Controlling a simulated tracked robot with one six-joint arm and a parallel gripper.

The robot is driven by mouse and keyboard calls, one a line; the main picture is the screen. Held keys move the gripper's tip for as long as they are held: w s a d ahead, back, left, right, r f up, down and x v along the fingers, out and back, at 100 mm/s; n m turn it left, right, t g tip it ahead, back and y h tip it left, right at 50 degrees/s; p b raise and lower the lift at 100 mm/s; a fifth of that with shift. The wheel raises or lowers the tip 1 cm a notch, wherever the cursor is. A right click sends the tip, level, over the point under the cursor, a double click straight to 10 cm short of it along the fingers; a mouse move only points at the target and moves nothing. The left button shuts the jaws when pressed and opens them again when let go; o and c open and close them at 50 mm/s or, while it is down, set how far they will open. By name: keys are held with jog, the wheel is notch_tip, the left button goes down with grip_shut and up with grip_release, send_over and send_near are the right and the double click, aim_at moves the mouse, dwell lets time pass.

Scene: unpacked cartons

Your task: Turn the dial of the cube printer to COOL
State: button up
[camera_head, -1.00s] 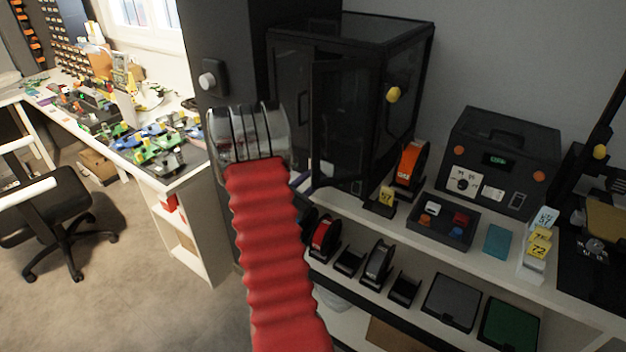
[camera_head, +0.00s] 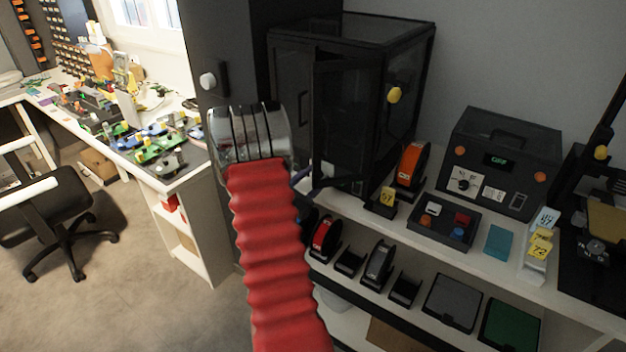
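The dark boxy enclosure with clear panels (camera_head: 402,50), which looks like the cube printer, stands at the back centre of the bench. Its front door (camera_head: 345,120) hangs partly open. A yellow knob (camera_head: 394,95) is on its right side. No dial marked COOL can be read on it. My red ribbed arm rises from the bottom centre. Its clear, dark-striped end (camera_head: 250,132) is left of the door and appears apart from it. My fingers cannot be made out. A grey box (camera_head: 505,150) to the right has a green display and a white dial (camera_head: 463,183), its markings too small to read.
Another machine (camera_head: 600,240) is cut off at the right edge. A white knob (camera_head: 208,81) shows left of my arm.

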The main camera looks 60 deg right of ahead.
jog(key=shift+a, duration=0.1)
jog(key=w+a, duration=0.2)
jog(key=a, duration=1.1)
jog(key=shift+a, duration=0.25)
jog(key=shift+w+f, duration=0.1)
jog(key=shift+w, duration=0.05)
